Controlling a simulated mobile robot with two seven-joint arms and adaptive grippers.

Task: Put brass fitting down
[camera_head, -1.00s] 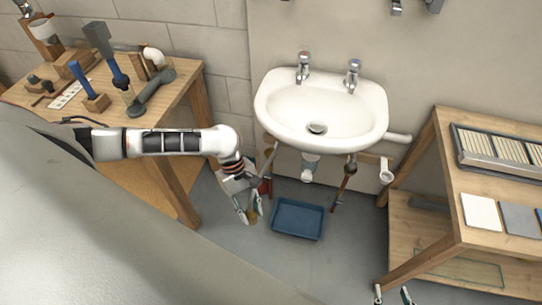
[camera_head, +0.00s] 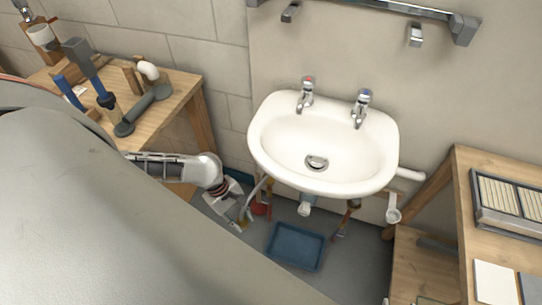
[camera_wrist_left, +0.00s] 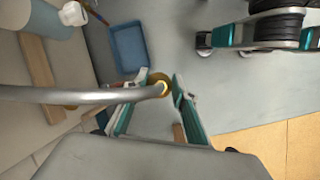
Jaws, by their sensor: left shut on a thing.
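In the left wrist view, the brass fitting (camera_wrist_left: 158,80) is a small round gold ring between the tips of my left gripper (camera_wrist_left: 160,88). The gripper is shut on it. A grey metal pipe (camera_wrist_left: 70,95) crosses in front of the camera and overlaps the fitting in the picture; I cannot tell whether they touch. In the head view, my left gripper (camera_head: 243,217) points down, low and left of the sink; the fitting is too small to make out there. My right gripper is not in view.
The white sink (camera_head: 322,140) hangs on the wall, with pipes below it. A blue tray (camera_head: 295,247) lies on the floor to the right of the left gripper. A wooden workbench (camera_head: 180,95) with tools stands left, a wooden table (camera_head: 462,220) right. Grey floor around the tray is clear.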

